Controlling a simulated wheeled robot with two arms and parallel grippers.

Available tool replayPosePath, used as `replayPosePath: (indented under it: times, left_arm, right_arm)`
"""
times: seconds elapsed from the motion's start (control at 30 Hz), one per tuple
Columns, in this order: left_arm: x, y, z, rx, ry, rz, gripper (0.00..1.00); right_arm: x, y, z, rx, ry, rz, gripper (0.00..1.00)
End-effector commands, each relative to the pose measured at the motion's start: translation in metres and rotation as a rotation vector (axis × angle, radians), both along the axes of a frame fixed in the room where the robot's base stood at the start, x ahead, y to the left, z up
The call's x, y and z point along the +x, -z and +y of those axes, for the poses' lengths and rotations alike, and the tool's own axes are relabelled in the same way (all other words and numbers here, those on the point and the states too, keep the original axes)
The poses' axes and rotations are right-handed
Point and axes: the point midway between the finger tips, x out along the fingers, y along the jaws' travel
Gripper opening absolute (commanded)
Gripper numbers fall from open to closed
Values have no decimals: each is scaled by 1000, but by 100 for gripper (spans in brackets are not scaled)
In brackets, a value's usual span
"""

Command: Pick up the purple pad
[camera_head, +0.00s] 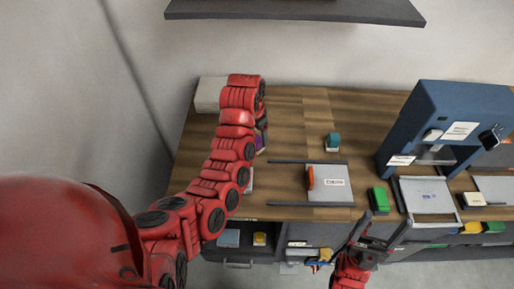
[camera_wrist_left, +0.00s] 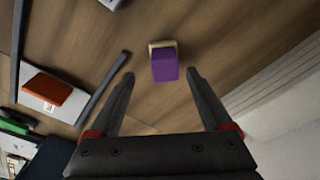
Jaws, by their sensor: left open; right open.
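The purple pad (camera_wrist_left: 165,65) lies on the wooden worktop, with a pale cream part at its far end in the left wrist view. In the head view a purple patch (camera_head: 260,141) shows beside my left arm, which hides most of it. My left gripper (camera_wrist_left: 159,75) is open and empty. Its fingertips lie on either side of the pad's near end in the picture, with gaps on both sides; I cannot tell its height above the worktop. My right gripper (camera_head: 385,224) is open and empty in front of the table's front edge.
A white labelled plate (camera_head: 329,186) between two dark rails bears an orange pad (camera_head: 310,177). A teal pad (camera_head: 332,141) and a green pad (camera_head: 379,199) stand nearby. A blue press (camera_head: 425,115) stands at right. A dark shelf (camera_head: 295,10) hangs above. Open compartments lie below the worktop.

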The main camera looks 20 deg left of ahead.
Motion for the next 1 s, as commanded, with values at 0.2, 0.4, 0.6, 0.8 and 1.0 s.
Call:
replayPosePath:
  times: [0.2, 0.4, 0.6, 0.8, 1.0]
  left_arm:
    - [2, 7, 1, -1, 0, 4, 82]
    - [6, 29, 5, -1, 0, 5, 82]
    - [9, 49, 3, -1, 0, 3, 82]
    - [10, 54, 3, -1, 0, 0, 82]
    - [10, 54, 3, -1, 0, 0, 70]
  right_arm:
    - [0, -9, 0, 0, 0, 0, 77]
    - [0, -27, 0, 0, 0, 0, 77]
    - [0, -32, 0, 0, 0, 0, 77]
    - [0, -32, 0, 0, 0, 0, 77]
    - [0, -32, 0, 0, 0, 0, 77]
